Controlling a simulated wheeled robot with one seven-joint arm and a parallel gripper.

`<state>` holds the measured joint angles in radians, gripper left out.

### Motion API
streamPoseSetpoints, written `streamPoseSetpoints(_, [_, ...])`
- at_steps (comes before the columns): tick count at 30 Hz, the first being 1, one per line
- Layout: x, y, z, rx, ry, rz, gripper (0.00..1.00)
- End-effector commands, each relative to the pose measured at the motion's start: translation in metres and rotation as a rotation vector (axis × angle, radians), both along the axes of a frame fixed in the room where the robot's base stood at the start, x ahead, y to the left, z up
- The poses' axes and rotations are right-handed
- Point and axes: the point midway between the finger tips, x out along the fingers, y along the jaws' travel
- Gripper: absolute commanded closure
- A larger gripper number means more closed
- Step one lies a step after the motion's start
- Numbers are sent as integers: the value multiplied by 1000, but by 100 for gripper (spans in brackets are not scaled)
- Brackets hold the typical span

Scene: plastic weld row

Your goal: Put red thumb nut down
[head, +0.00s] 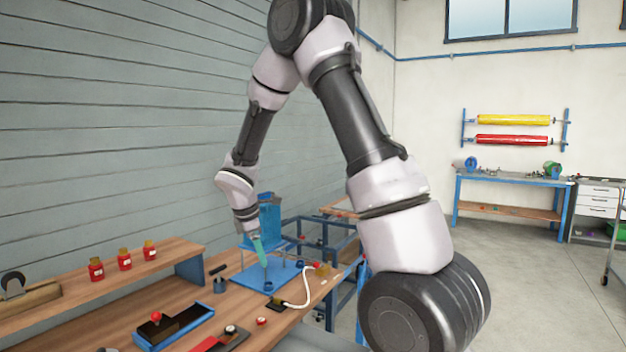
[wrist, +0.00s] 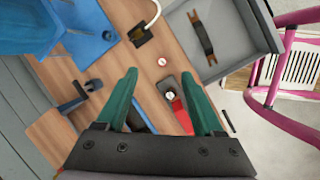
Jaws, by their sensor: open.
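A small round red piece with a pale top (head: 262,321), which looks like the red thumb nut, lies on the wooden bench near its front edge. It also shows in the wrist view (wrist: 162,61), beyond my fingertips and roughly in line with the gap between them. My gripper (wrist: 159,75) has its two green fingers wide apart with nothing held between them. In the head view my gripper (head: 264,264) points down over the blue plate, apart from the red piece. The bench top shows clearly around the red piece.
The blue plate (head: 285,277) carries a blue fixture. A black block with a white cable (head: 277,302) sits beside it. A red and dark tool with a pale knob (wrist: 170,96) lies close to the red piece. A grey tray with a brown-handled item (wrist: 203,40) lies beyond.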

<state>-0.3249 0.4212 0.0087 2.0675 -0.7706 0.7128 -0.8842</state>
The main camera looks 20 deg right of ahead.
Motion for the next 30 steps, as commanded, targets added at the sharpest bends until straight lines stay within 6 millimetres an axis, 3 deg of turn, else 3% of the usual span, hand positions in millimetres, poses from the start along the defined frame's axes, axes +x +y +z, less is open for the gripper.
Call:
streamPoseSetpoints(1, [-8,-10,28,45,-44,-102,31])
streamPoseSetpoints(6, [-46,-35,97,204,-154,-449,31])
streamPoseSetpoints(15, [-131,-64,189,532,-303,-1021,31])
streamPoseSetpoints(24, [-219,-67,239,895,-362,-1499,31])
streamPoseSetpoints(30, [-249,-62,249,1042,-354,-1659,31])
